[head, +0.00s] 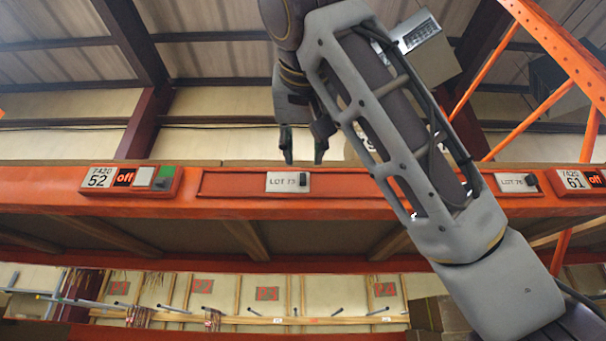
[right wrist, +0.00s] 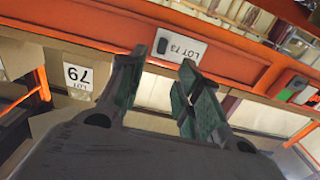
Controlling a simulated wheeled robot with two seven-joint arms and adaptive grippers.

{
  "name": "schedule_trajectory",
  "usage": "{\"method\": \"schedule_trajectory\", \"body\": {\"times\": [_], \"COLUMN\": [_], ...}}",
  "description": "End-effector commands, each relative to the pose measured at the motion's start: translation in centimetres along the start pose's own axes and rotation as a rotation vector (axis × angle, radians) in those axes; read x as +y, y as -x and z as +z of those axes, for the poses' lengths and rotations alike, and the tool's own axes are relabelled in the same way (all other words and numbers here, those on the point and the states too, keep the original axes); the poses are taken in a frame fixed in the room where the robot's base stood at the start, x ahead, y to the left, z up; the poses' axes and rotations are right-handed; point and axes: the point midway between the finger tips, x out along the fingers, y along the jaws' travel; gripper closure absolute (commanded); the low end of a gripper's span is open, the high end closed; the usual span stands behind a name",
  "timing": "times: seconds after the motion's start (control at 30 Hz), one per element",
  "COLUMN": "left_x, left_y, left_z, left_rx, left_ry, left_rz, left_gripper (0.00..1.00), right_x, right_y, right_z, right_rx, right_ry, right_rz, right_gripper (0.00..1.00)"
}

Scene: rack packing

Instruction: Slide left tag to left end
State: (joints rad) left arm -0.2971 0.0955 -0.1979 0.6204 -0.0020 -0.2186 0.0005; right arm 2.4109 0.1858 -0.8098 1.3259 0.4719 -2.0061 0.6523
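The left tag, a white "LOT 73" plate (head: 288,182) with a dark grip at its right end, sits in the red rail (head: 235,185) on the orange beam, near the middle of its left slot. It shows upside down in the right wrist view (right wrist: 178,54). My right gripper (head: 303,158) is open and empty, its fingers pointing down just above the tag in the head view. In the right wrist view the gripper (right wrist: 160,62) has its fingertips apart near the tag, with no visible contact. My left gripper is not in view.
A second tag, "LOT 76" (head: 516,183), sits farther right on the beam, partly beyond my right forearm. A "52" panel (head: 130,180) stands at the rail's left, a "61" panel (head: 580,180) at the right. The rail left of the LOT 73 tag is clear.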

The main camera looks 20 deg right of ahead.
Motion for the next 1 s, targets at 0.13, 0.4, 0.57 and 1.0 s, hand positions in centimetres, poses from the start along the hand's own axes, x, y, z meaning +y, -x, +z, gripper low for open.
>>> {"method": "schedule_trajectory", "body": {"times": [0.13,0.4,0.57,1.0], "left_x": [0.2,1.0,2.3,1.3], "left_y": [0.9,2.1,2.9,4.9], "left_z": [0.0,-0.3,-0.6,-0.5], "left_rx": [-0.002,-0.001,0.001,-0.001], "left_ry": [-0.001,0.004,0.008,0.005], "left_rz": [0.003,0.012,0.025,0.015], "left_gripper": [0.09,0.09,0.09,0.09], "right_x": [-0.1,-0.1,-0.1,-0.1], "right_y": [-1.0,-2.6,-3.5,-5.6], "right_z": [-0.2,-0.1,-0.2,-0.2], "right_rx": [-0.002,-0.002,-0.002,-0.001], "right_ry": [0.002,0.001,0.001,0.002], "right_rz": [-0.002,-0.001,-0.002,-0.002], "right_gripper": [0.66,0.66,0.66,0.66]}}
